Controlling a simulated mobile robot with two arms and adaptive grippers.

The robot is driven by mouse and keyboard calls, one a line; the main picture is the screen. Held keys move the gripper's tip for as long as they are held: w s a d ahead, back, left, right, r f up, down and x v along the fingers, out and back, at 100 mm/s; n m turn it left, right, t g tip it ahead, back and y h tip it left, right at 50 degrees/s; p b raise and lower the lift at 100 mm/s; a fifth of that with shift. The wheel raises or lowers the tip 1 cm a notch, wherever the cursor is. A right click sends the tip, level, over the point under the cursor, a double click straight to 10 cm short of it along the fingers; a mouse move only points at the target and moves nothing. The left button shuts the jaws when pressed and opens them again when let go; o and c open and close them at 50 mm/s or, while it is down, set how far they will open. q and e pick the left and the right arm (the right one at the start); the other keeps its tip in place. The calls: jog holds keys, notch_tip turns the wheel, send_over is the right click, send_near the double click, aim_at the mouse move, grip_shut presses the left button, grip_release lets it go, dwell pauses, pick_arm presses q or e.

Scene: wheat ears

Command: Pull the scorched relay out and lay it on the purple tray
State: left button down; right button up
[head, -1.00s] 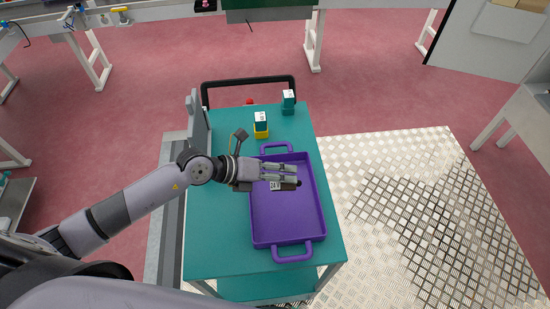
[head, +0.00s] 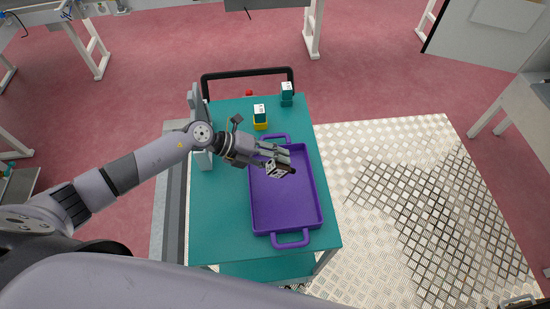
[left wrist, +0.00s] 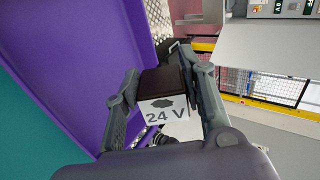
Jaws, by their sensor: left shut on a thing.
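The scorched relay (head: 277,169) is a dark block with a white face; the left wrist view shows its "24 V" label and a black smudge (left wrist: 163,107). My left gripper (head: 284,160) is shut on it, one finger on each side. In the head view the relay appears over the far part of the purple tray (head: 285,208), which shows no other thing in it. The tray's purple wall also shows in the left wrist view (left wrist: 85,60). I cannot tell exactly how high the relay is above the tray floor. My right gripper is not in view.
The tray lies on a teal cart (head: 217,225) with a black handle (head: 248,71) at its far end. Beyond the tray stand a white-topped block on a yellow base (head: 260,117) and another on a teal base (head: 287,94). Metal plate flooring (head: 390,190) lies right.

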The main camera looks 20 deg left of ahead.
pick_arm(q)
notch_tip(320, 180, down, 5)
jog(key=b, duration=0.4)
jog(key=shift+f, duration=0.1)
jog(key=shift+f+b, duration=1.15)
jog(key=shift+f, duration=0.45)
jog(key=c, duration=0.9)
grip_release()
jog(key=shift+c, duration=0.2)
jog(key=shift+a, duration=0.1)
jog(key=v, duration=1.2)
